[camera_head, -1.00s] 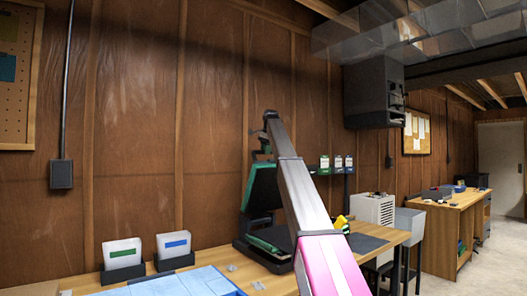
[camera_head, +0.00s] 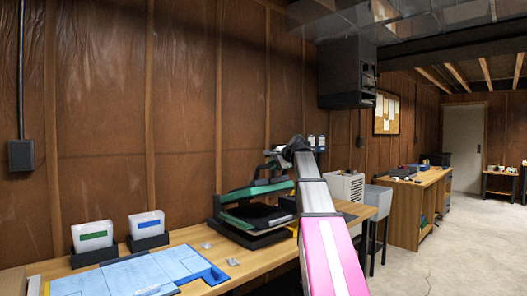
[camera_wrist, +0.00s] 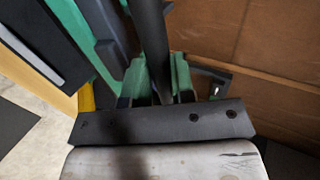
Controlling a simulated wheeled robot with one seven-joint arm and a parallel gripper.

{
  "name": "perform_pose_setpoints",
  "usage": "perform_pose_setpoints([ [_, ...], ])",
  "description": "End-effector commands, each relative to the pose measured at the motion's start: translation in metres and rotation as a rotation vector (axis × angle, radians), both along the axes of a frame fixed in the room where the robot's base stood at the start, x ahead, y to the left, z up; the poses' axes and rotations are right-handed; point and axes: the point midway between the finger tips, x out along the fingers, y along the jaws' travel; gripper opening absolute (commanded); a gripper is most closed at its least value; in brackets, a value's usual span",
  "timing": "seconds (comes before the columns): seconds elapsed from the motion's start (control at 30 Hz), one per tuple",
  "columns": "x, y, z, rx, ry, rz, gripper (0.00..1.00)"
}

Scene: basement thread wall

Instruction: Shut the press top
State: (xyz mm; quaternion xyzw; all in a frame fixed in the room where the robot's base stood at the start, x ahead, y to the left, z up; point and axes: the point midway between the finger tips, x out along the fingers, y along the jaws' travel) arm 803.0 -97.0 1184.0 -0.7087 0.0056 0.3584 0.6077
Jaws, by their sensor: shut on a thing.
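The press (camera_head: 245,232) is a dark, green-trimmed machine on the wooden bench. Its green top (camera_head: 260,189) is tilted low over the base, with a gap still showing between them. My gripper (camera_head: 274,160) is at the upper right of the top, partly hidden by my own arm. In the wrist view, the green press parts (camera_wrist: 182,78) and a dark round bar (camera_wrist: 153,45) lie right in front of the gripper. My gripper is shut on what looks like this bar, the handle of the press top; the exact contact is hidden.
Blue sheets (camera_head: 130,274) lie on the bench (camera_head: 190,240) left of the press. Two holders with white cards (camera_head: 92,237) stand behind them. A wooden wall (camera_head: 110,120) runs close behind. A grey cabinet (camera_head: 378,198) and another bench (camera_head: 405,205) stand to the right; the floor there is clear.

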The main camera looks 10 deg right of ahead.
Motion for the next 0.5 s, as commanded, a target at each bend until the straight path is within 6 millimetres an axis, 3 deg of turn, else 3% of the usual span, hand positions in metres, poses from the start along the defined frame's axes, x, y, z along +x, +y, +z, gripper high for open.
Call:
perform_pose_setpoints([
  [0.03,-0.013,-0.003,-0.017,0.016,-0.022,-0.001,0.0],
  [0.1,-0.019,-0.008,-0.031,0.038,-0.06,-0.001,0.0],
  [0.5,-0.042,-0.023,-0.098,0.113,-0.192,0.001,0.0],
])
